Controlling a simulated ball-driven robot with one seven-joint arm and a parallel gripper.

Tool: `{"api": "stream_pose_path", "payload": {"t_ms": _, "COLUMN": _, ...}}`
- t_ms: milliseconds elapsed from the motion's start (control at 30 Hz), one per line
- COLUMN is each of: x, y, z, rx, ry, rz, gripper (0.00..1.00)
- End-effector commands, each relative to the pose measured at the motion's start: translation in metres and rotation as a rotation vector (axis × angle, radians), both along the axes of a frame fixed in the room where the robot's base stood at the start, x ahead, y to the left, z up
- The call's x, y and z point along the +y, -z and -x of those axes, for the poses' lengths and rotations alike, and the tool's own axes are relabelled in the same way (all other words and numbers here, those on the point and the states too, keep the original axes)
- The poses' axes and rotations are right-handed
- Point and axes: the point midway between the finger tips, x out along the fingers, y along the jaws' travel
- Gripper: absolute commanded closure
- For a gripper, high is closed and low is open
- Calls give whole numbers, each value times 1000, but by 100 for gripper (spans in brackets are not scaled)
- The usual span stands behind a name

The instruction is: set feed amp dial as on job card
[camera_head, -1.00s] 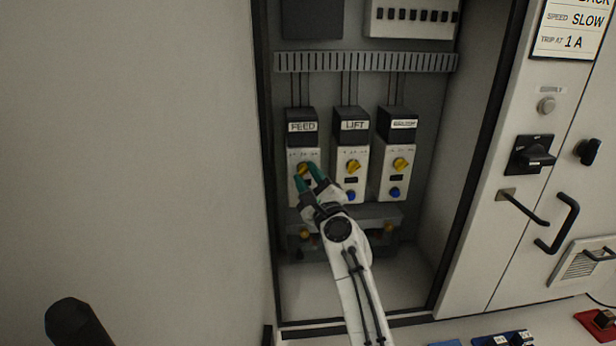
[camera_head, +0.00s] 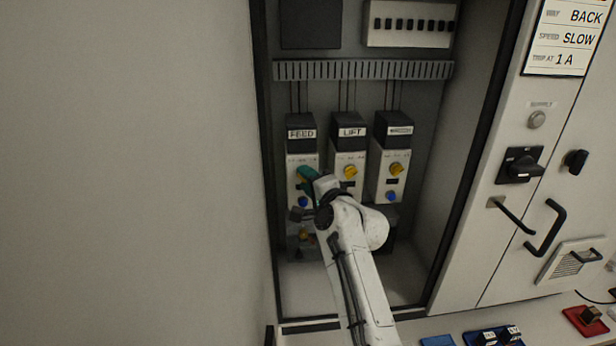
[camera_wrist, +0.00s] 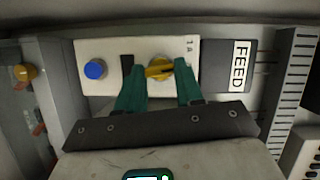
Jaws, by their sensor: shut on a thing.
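The FEED unit (camera_head: 301,132) is the leftmost of three units in the open cabinet; its label also shows in the wrist view (camera_wrist: 239,65). Its yellow amp dial (camera_wrist: 159,69) sits between the green fingertips of my gripper (camera_wrist: 160,84), which are shut on it. A "1 A" mark shows beside the dial; other scale marks are too small or hidden. In the head view my gripper (camera_head: 306,172) covers much of the dial. The FEED unit's blue button (camera_wrist: 95,69) is clear of the fingers. The job card (camera_head: 567,38) at upper right reads BACK, SLOW, TRIP AT 1 A.
The LIFT unit (camera_head: 351,132) and a third unit (camera_head: 398,131) stand to the right, each with a yellow dial and blue button. A slotted duct (camera_head: 360,70) runs above. The cabinet door carries a black switch (camera_head: 520,165) and handle (camera_head: 545,228).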

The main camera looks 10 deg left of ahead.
Motion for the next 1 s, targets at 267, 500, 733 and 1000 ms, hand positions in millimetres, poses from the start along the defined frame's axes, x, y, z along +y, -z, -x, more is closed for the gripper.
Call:
{"api": "stream_pose_path", "payload": {"t_ms": 267, "x": 2, "y": -2, "z": 1, "rx": -70, "ry": -3, "rz": 254, "gripper": 94}}
{"api": "stream_pose_path", "payload": {"t_ms": 500, "x": 3, "y": -2, "z": 1, "rx": -126, "ry": -2, "rz": 451, "gripper": 94}}
{"api": "stream_pose_path", "payload": {"t_ms": 733, "x": 3, "y": -3, "z": 1, "rx": -166, "ry": -2, "rz": 590, "gripper": 94}}
{"api": "stream_pose_path", "payload": {"t_ms": 1000, "x": 4, "y": -3, "z": 1, "rx": -190, "ry": -2, "rz": 674, "gripper": 94}}
